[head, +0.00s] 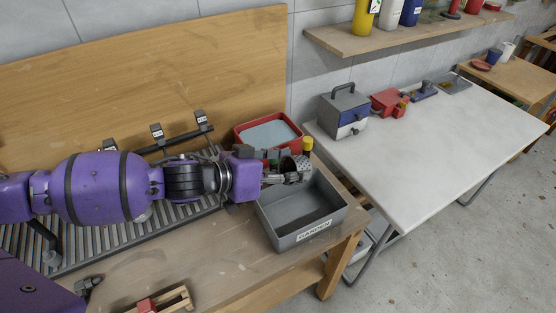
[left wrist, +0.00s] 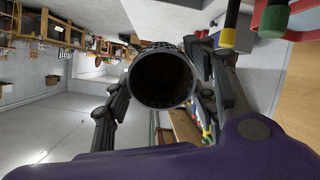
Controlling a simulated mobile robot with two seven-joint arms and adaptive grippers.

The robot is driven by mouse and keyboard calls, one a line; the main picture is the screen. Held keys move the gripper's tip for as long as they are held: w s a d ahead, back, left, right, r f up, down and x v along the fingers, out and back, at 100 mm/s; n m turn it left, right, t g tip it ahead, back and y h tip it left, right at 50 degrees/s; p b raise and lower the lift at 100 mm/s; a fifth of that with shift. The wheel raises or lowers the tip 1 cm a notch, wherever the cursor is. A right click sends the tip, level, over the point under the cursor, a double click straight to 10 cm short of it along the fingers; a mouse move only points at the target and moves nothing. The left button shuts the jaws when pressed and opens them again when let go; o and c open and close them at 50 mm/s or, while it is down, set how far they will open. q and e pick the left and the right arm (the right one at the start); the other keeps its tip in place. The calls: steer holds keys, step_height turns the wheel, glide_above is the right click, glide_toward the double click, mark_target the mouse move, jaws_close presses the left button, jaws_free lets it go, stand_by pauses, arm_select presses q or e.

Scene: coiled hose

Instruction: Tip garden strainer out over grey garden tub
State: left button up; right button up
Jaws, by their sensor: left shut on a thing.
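The grey garden tub (head: 322,228), labelled GARDEN, sits at the right end of the wooden bench. Its visible floor looks bare. My left gripper (head: 290,177) is over the tub's back left part, shut on the garden strainer (head: 304,163), a dark perforated cylinder. The gripper hides part of the strainer in the head view. In the left wrist view the strainer (left wrist: 163,78) shows its round mouth and dark inside, with the fingers of the left gripper (left wrist: 165,95) on either side. I cannot tell what it holds. My right gripper is not in view.
A red tray (head: 240,133) with a pale blue-grey inside stands behind the tub, with a yellow-topped item (head: 307,144) close by. A slatted metal rack (head: 100,237) lies under my left arm. A white table (head: 430,140) to the right carries a grey toolbox (head: 343,112).

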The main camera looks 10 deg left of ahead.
mark_target(299, 159)
arm_select(q)
steer(key=shift+w+d+r, duration=0.1)
steer(key=shift+w+r, duration=0.05)
steer(key=shift+r, duration=0.3)
steer(key=shift+w+d+r, duration=0.1)
steer(key=shift+w+r, duration=0.05)
steer(key=shift+r, duration=0.25)
steer(key=shift+f+g+y, duration=0.15)
steer(key=shift+g+y, duration=0.35)
steer(key=shift+y, duration=0.5)
steer(key=g+y, duration=0.1)
steer(key=d+r+g+y, duration=0.1)
steer(key=w+g+y, duration=0.1)
steer(key=y, duration=0.1)
steer(key=shift+d+r, duration=0.15)
steer(key=shift+d, duration=0.15)
steer(key=g+y, duration=0.1)
steer(key=d+g+y, duration=0.1)
steer(key=shift+w+d+r+y, duration=0.1)
steer(key=shift+w+y, duration=0.25)
steer(key=shift+y, duration=0.05)
steer(key=shift+w+d+g+y, duration=0.15)
steer(key=shift+g+y, duration=0.35)
steer(key=shift+w+d+g+y, duration=0.1)
steer(key=shift+d+g+y, duration=0.05)
steer(key=shift+g+y, duration=0.35)
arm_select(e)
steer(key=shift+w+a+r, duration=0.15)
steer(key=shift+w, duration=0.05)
